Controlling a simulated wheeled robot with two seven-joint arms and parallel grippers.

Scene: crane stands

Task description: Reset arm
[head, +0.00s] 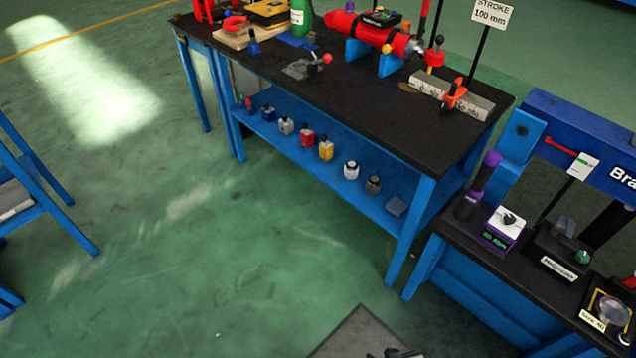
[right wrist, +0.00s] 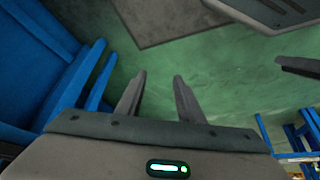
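The task names no object. My right gripper (right wrist: 157,80) shows in the right wrist view with its two dark fingers apart and nothing between them. It hangs over the green floor, clear of the furniture. A dark finger-like part enters at the right edge of the right wrist view; it may belong to my left gripper, but too little shows to tell. In the head view only a small dark piece shows at the bottom edge, and I cannot tell which part it is. No arm reaches over the bench there.
A blue workbench (head: 345,105) with a black top stands ahead, carrying a red cylinder (head: 366,30) and tools. Its lower shelf holds several small items. A lower bench (head: 447,240) with devices stands at right. Blue frames stand at left. The green floor (head: 190,260) between is open.

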